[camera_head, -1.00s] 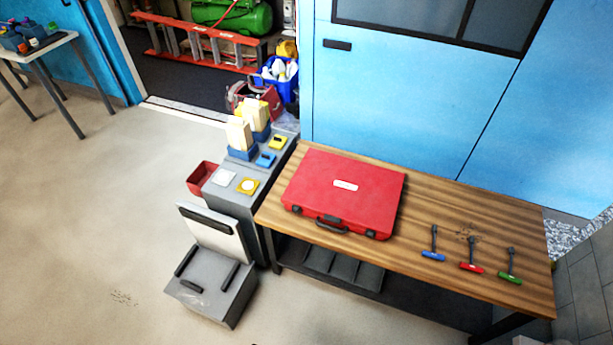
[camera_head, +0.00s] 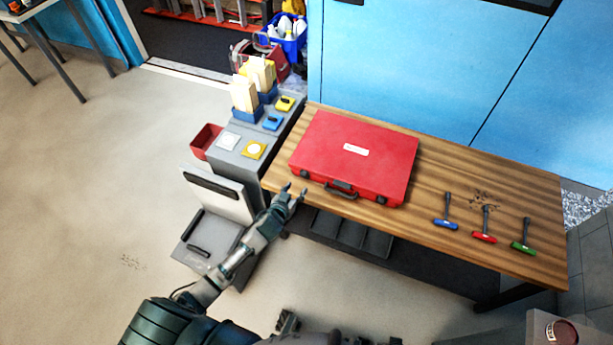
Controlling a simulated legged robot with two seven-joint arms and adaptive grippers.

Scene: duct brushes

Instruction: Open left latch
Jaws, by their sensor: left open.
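A closed red case (camera_head: 355,150) with a white label lies on the wooden table. Its left latch (camera_head: 304,174) is a small dark catch on the front edge, left of the black carry handle (camera_head: 341,193). A matching right latch (camera_head: 381,199) sits on the other side of the handle. My left gripper (camera_head: 295,190) is open and empty, with its fingertips pointing up toward the case's front left corner. It appears just in front of the left latch; I cannot tell whether it touches. My right gripper is not clearly visible.
A grey cart (camera_head: 228,165) with a red bin (camera_head: 206,141) stands against the table's left end. Bare wood lies between case and brushes.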

